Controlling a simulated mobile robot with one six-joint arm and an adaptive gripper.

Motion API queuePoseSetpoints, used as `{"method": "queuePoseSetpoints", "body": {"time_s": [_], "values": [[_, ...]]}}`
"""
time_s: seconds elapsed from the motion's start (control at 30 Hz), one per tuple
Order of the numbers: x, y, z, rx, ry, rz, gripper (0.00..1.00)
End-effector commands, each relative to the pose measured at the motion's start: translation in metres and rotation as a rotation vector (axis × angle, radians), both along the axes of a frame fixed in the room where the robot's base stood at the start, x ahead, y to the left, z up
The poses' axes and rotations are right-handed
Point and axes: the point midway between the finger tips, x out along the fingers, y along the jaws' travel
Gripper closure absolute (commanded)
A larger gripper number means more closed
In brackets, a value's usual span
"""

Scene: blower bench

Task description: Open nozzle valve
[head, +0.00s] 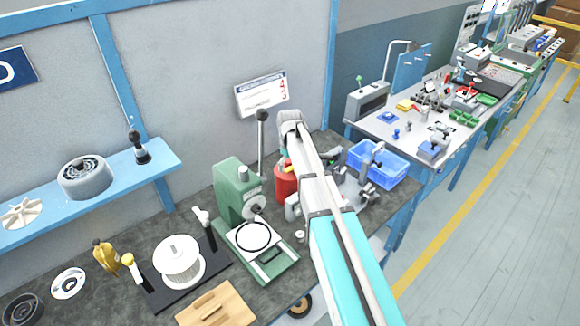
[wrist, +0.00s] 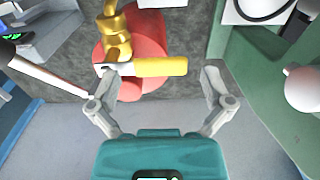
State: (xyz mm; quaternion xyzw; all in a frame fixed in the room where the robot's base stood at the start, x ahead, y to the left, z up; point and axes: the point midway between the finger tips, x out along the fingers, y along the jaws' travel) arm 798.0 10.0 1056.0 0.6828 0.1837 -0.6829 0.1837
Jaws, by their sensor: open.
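The nozzle valve has a brass body (wrist: 117,35) and a yellow lever handle (wrist: 160,67) on a steel bracket. In the wrist view it sits over a red tank (wrist: 150,35), with the handle pointing right, across the brass body. My gripper (wrist: 158,75) is open and empty. Its left finger is by the bracket end of the handle and its right finger is just past the handle's free tip; I cannot tell whether either touches. In the head view the red tank (head: 285,183) is partly hidden behind my arm, and the valve is mostly hidden.
A green press (head: 232,185) with a tall lever (head: 262,130) stands just left of the tank. A blue crate (head: 393,171) and grey fixtures are to the right. A white spool (head: 178,258) and a wooden board (head: 205,310) lie nearer on the bench.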

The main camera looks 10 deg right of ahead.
Motion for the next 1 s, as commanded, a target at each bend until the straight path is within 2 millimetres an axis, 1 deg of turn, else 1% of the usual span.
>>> {"method": "queuePoseSetpoints", "body": {"time_s": [0.07,0.17,0.2,0.27,0.4,0.57,0.6,0.77,1.0], "values": [[0.0,0.0,0.0,0.0,0.0,0.0,0.0],[0.0,0.0,0.0,0.0,0.0,0.0,0.17],[0.0,0.0,0.0,0.0,0.0,0.0,0.24],[0.0,0.0,0.0,0.0,0.0,0.0,0.35],[0.0,0.0,0.0,0.0,0.0,0.0,0.61],[0.0,0.0,0.0,0.0,0.0,0.0,0.91],[0.0,0.0,0.0,0.0,0.0,0.0,0.92],[0.0,0.002,0.0,-0.001,0.001,0.005,0.92],[-0.002,0.01,0.0,0.002,0.001,0.047,0.92]]}}
